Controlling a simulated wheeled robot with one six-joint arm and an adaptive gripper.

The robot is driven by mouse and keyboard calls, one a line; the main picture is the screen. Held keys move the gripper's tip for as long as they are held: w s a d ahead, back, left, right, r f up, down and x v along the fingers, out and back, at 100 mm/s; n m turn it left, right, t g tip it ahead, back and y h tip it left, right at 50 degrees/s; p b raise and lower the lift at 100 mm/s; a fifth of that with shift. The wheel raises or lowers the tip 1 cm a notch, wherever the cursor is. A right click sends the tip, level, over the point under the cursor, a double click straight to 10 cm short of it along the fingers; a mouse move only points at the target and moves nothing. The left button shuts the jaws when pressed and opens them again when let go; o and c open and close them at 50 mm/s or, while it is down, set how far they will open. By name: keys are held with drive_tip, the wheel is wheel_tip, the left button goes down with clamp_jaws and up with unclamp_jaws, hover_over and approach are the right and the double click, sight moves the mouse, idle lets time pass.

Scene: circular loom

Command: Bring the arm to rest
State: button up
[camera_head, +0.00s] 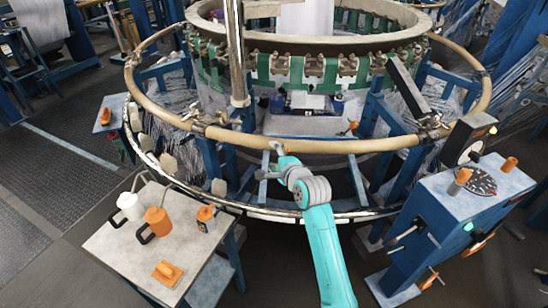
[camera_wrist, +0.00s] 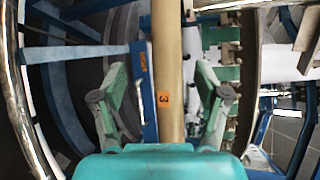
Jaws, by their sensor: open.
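My turquoise arm reaches up from the bottom of the head view to the front of the circular loom. My gripper (camera_head: 272,160) is just below the loom's tan ring rail (camera_head: 330,146). In the wrist view my gripper (camera_wrist: 162,95) has its two green fingers spread wide, with nothing held between them.
A blue control cabinet (camera_head: 440,215) with a dial stands at the right. A chrome hoop (camera_head: 285,213) runs low around the loom.

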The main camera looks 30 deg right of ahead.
idle(0.3)
drive_tip(key=s+a+f+n, duration=0.3)
drive_tip(key=s+f, duration=0.2)
drive_tip(key=s, duration=0.4)
drive_tip(key=s+a+f+n, duration=0.25)
drive_tip(key=s+f, duration=0.25)
drive_tip(key=s, duration=0.5)
drive_tip(key=s+a+f+n, duration=0.25)
drive_tip(key=s+f, duration=0.25)
drive_tip(key=s, duration=0.4)
drive_tip(key=s+a+r+n, duration=0.1)
drive_tip(key=s+r+n, duration=0.2)
drive_tip(key=s, duration=0.6)
drive_tip(key=s+a+r+n, duration=0.1)
drive_tip(key=s+r+n, duration=0.3)
drive_tip(key=s, duration=0.5)
drive_tip(key=s+a+r+n, duration=0.1)
drive_tip(key=s+r+n, duration=0.2)
drive_tip(key=s, duration=0.6)
drive_tip(key=n, duration=0.2)
drive_tip(key=shift+s+a+r+n, duration=0.15)
drive_tip(key=shift+s+a+n, duration=0.15)
drive_tip(key=shift+s+n, duration=0.1)
